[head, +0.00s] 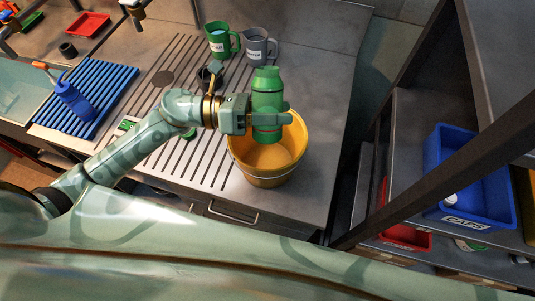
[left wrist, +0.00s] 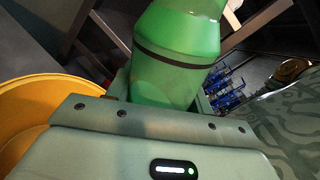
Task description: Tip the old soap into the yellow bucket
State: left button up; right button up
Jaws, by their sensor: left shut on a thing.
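My left gripper (head: 268,118) is shut on a green bottle (head: 267,88) and holds it about upright over the yellow bucket (head: 270,178). The bottle's narrower top points away from me, and a dark band runs around its body. In the left wrist view the bottle (left wrist: 178,50) stands between the fingers, and the bucket (left wrist: 35,105) is at the left. The bucket stands on the metal counter; its inside is partly hidden by the gripper and bottle. I cannot tell if the bottle is capped. My right gripper is not in view.
A green mug (head: 220,42) labelled SOAP and a grey mug (head: 258,46) labelled WATER stand behind the bottle. A blue CAPS bin (head: 500,205) sits on shelving at right.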

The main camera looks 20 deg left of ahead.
pick_arm(q)
jog(key=shift+s+r+n+p, duration=0.1)
jog(key=shift+s+n+p, duration=0.1)
jog(key=shift+n+p, duration=0.3)
jog(key=shift+s+d, duration=0.1)
dwell(0.4)
jog(key=shift+s+f+n+p, duration=0.2)
jog(key=shift+s+n+p, duration=0.05)
jog(key=shift+n+p, duration=0.55)
jog(key=shift+s+f, duration=0.1)
